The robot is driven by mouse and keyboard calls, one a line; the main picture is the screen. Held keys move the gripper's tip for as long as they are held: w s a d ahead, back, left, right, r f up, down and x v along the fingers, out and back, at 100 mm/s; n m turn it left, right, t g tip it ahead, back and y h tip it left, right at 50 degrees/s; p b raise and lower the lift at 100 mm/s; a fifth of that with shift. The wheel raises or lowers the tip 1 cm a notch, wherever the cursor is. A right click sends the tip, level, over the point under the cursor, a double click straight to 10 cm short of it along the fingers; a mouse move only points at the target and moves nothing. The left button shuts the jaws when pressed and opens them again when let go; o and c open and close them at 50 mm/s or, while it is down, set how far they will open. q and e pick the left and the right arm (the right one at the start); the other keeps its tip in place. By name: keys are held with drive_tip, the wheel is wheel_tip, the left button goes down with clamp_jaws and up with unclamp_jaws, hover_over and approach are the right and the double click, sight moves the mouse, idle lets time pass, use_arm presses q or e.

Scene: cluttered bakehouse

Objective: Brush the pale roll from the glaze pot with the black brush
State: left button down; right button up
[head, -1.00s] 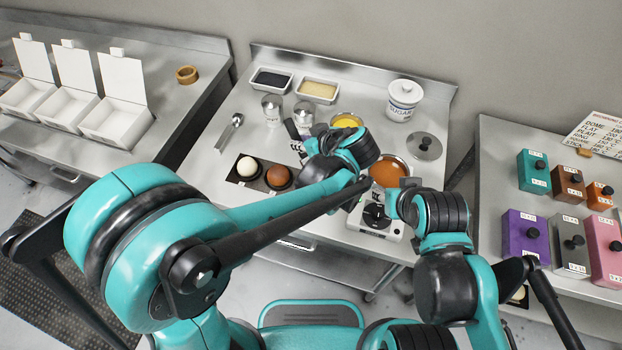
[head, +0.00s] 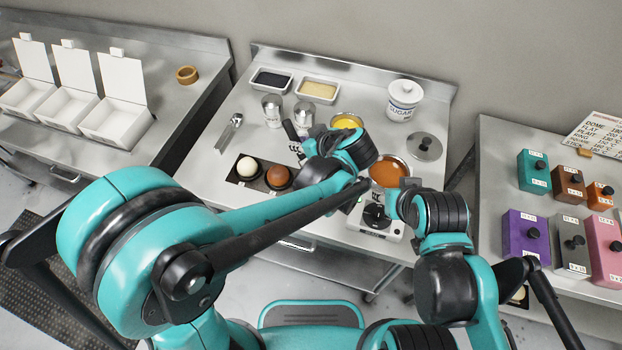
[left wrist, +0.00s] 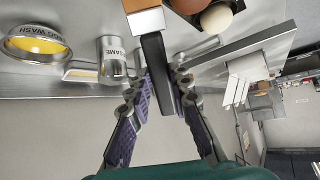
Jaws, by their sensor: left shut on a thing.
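The pale roll (head: 247,166) sits on a dark tray at the left, beside a brown roll (head: 278,177). In the left wrist view the pale roll (left wrist: 217,18) is at the top, right of the brush. My left gripper (head: 299,146) is shut on the black brush (left wrist: 158,72); its handle lies between the purple finger pads, with the pale metal collar pointing up the picture. The glaze pot (head: 389,171), with orange-brown liquid, stands right of my left gripper. My right gripper (head: 394,205) is near the dial unit; its jaw state is unclear.
A yellow egg wash bowl (head: 347,121) and metal shakers (head: 272,110) stand behind my left gripper. A sugar jar (head: 404,101) and a round lid (head: 424,146) are at the back right. A spoon or tongs (head: 229,132) lies left, with bare steel around it.

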use_arm(q)
drive_tip(key=shift+w+d, duration=0.2)
drive_tip(key=shift+d, duration=0.05)
drive_tip(key=shift+r, duration=0.1)
wheel_tip(320, 180, up, 6)
drive_tip(key=p, duration=0.4)
drive_tip(key=shift+p, duration=0.3)
